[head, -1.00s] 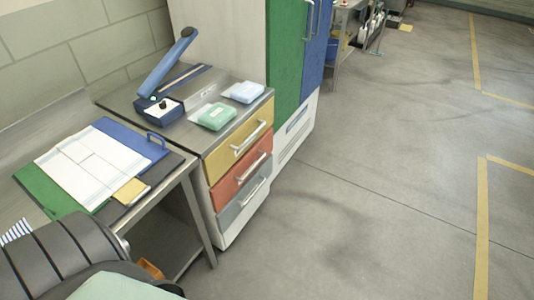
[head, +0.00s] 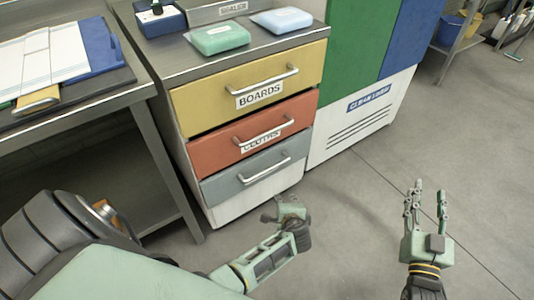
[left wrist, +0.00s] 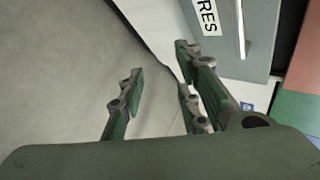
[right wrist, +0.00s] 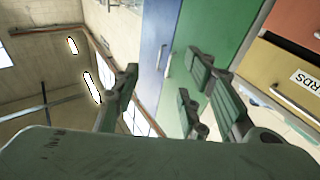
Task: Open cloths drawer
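The cloths drawer (head: 225,150) is the red-orange middle drawer of a three-drawer cabinet in the head view. It is closed, and its silver bar handle (head: 265,135) partly covers the label. An orange-red front also shows at the right edge of the left wrist view (left wrist: 304,60). My left gripper (head: 291,210) is below and in front of the cabinet, apart from it. Its fingers are spread and empty in the left wrist view (left wrist: 158,75). My right gripper (head: 426,195) is farther right over the floor. Its fingers are spread and empty in the right wrist view (right wrist: 165,75).
The yellow boards drawer (head: 205,98) is above and a grey drawer (head: 220,186) below. Green (head: 219,38) and blue (head: 281,20) packs lie on top. A metal table (head: 140,93) stands left, a green-and-blue cabinet (head: 350,45) right. The floor in front is clear.

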